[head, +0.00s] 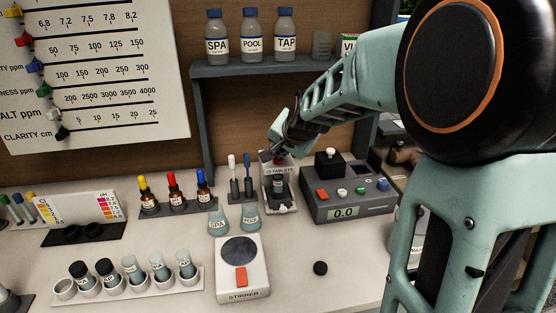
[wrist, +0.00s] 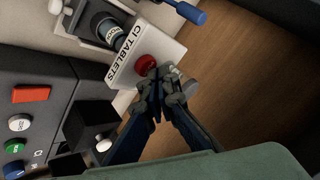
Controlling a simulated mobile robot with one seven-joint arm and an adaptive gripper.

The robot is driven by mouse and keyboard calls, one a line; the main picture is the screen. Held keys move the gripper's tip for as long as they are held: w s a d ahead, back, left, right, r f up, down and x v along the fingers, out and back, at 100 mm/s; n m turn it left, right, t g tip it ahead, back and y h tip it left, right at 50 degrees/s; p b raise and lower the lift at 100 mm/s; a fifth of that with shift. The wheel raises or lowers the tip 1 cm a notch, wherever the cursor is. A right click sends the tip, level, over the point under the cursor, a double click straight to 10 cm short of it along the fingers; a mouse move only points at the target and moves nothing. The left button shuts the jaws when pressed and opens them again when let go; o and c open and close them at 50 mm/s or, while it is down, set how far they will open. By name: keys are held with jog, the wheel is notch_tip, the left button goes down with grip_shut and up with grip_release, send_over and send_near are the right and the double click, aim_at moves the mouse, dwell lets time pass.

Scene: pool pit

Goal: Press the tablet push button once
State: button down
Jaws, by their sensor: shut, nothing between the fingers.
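The tablet dispenser (head: 279,170), labelled CL TABLETS, stands at the back middle of the counter in the head view. In the wrist view its white top plate (wrist: 135,50) is tilted across the picture. The red push button (wrist: 147,63) sits on that plate beside the label. My gripper (wrist: 156,82) is shut and empty, with its fingertips at the button's edge. I cannot tell whether they touch it. In the head view my gripper (head: 275,155) is at the dispenser's top and largely hides the button.
A grey meter (head: 350,205) with coloured buttons stands just right of the dispenser. Dropper bottles (head: 175,192) and upright stirring rods (head: 240,178) are to the left. Sample flasks (head: 234,218) and the stirrer (head: 241,268) stand in front. A shelf (head: 270,66) with bottles is above.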

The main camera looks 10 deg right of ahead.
aim_at(279, 160)
jog(key=shift+f+b, duration=0.4)
jog(key=shift+f, duration=0.05)
jog(key=shift+r, duration=0.1)
dwell(0.4)
jog(key=shift+r+p, duration=0.6)
jog(key=shift+r, duration=0.25)
jog(key=shift+r+p, duration=1.7)
jog(key=shift+r, duration=0.85)
